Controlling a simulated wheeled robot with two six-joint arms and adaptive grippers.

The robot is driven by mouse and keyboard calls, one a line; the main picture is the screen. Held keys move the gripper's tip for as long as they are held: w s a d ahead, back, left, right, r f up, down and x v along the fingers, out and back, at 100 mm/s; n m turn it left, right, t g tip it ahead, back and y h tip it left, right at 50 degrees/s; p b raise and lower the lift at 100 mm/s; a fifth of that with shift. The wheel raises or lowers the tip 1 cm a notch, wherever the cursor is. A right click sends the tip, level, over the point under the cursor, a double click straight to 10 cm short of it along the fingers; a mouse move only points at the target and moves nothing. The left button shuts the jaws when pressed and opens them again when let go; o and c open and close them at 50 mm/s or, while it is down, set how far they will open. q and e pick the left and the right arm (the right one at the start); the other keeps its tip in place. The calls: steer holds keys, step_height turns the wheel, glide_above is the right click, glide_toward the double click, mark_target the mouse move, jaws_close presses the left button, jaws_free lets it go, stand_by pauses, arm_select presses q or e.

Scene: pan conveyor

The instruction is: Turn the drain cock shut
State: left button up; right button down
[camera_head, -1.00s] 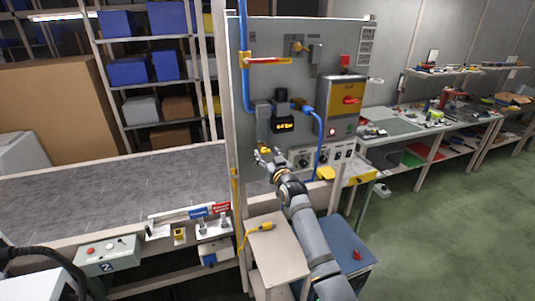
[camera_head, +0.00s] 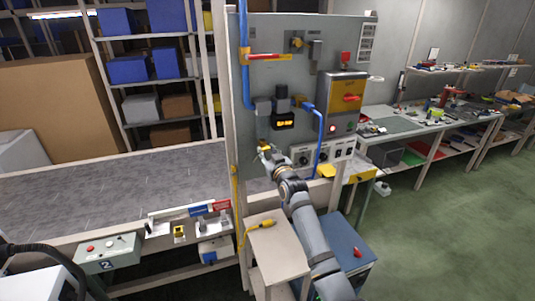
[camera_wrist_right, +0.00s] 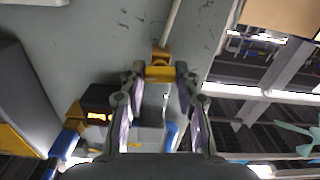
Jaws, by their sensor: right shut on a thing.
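The drain cock (camera_head: 263,147) is a small yellow fitting low on the left part of the grey panel, under the block with the lit display. In the right wrist view its yellow handle (camera_wrist_right: 160,72) sits between the fingertips, with a pale pipe running up from it. My right gripper (camera_head: 266,155) reaches up to it from below and is shut on the handle. The fingers partly hide the cock in the head view. How far the handle is turned I cannot tell. My left gripper is not in view.
The conveyor (camera_head: 100,190) lies left. A small stand (camera_head: 277,245) with a yellow connector is below.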

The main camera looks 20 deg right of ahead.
steer(key=n+b, duration=0.6)
steer(key=n, duration=1)
steer(key=shift+f, duration=0.1)
steer(key=shift+n, duration=0.5)
steer(key=c, duration=1)
jaws_free()
steer(key=shift+o, duration=0.2)
steer(key=s, duration=1.2)
steer(key=shift+d, duration=0.2)
